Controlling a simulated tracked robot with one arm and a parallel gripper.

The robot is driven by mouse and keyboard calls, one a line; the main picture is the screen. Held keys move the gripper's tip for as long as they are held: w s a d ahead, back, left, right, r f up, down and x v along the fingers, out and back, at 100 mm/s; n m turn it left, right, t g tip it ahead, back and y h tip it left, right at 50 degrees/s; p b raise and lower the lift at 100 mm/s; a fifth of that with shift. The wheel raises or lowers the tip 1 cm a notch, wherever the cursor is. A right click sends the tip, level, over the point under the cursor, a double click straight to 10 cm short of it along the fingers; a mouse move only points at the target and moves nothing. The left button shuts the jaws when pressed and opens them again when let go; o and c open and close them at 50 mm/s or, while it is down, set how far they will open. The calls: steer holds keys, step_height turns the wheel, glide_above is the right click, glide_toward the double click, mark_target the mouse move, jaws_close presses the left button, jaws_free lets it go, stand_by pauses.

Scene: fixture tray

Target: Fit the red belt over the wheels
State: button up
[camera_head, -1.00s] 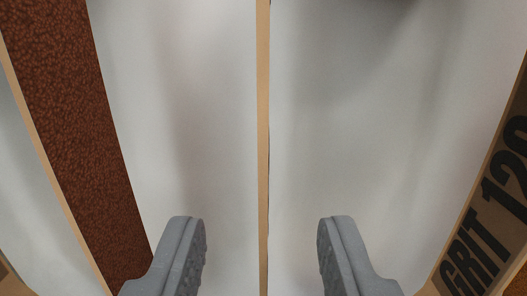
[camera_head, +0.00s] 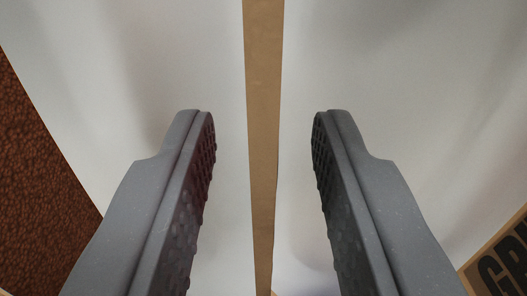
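My gripper (camera_head: 263,118) is open, with its two grey, studded fingers reaching up from the bottom of the view. A narrow tan strip (camera_head: 263,60) runs from top to bottom between the fingers, with a clear gap on both sides. It looks like a belt seen nearly edge-on. A rough red-brown belt surface (camera_head: 30,170) shows at the left edge, left of the left finger. I cannot tell whether the strip and the red-brown surface are one belt. No wheels are in view.
A brown piece with dark printed letters (camera_head: 503,268) shows at the lower right corner, outside the right finger. The pale, smooth surface (camera_head: 420,70) around the strip is otherwise bare.

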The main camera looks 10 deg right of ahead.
jaws_close()
steer(key=shift+r, duration=0.45)
stand_by(1.3)
steer(key=v, duration=1.3)
stand_by(1.7)
steer(key=shift+s, duration=0.15)
steer(key=shift+b+v, duration=2.85)
steer(key=shift+b, duration=0.65)
